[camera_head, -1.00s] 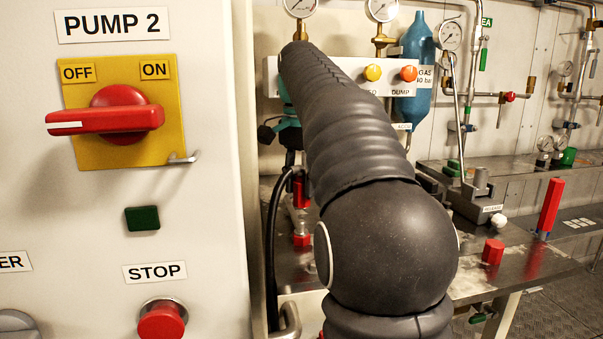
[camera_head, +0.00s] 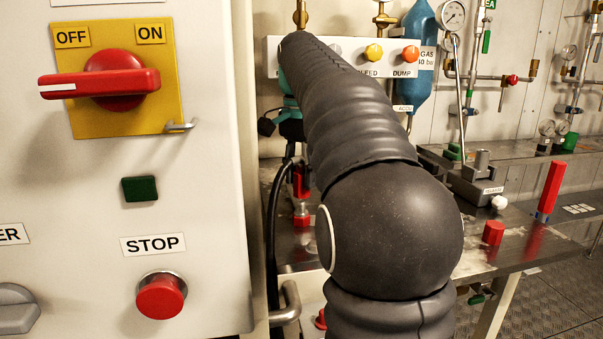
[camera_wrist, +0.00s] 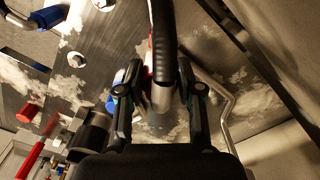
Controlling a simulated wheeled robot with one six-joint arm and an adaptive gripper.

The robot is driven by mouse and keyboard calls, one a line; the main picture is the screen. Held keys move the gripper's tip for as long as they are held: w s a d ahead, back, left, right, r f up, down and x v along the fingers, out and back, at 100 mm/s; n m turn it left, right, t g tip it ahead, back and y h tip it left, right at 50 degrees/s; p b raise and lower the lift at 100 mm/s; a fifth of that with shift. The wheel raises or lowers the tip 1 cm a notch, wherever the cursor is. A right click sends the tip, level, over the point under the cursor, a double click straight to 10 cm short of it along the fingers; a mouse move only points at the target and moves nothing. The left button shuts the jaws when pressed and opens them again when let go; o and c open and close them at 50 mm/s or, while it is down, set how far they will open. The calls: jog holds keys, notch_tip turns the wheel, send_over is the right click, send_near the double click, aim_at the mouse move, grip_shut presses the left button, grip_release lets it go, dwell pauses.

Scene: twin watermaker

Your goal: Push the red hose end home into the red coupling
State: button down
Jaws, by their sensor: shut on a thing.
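In the head view, the red hose end (camera_head: 301,181) is upright below the far end of my arm, with the black hose (camera_head: 272,235) curving down at its left. The red coupling (camera_head: 301,221) is directly beneath it on the metal bench, with a short metallic section visible between the two red parts. I cannot tell how far the hose end is in. In the wrist view, my gripper (camera_wrist: 156,78) is shut around the hose end; the black hose (camera_wrist: 163,25), a metal sleeve (camera_wrist: 162,97) and a sliver of red show between the fingers. The coupling is not clear there.
The white pump cabinet (camera_head: 215,200) with its red switch stands close on the left. A red block (camera_head: 493,233) and an upright red handle (camera_head: 550,190) are on the bench (camera_head: 470,262) at right.

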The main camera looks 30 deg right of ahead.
jog(key=shift+a+m, duration=0.1)
jog(key=shift+m, duration=0.2)
jog(key=shift+a+r+p, duration=0.1)
jog(key=shift+a+p, duration=0.05)
jog(key=shift+p, duration=0.45)
dwell(1.1)
jog(key=shift+f, duration=0.2)
jog(key=shift+w+f, duration=0.1)
jog(key=shift+f, duration=0.2)
dwell(0.4)
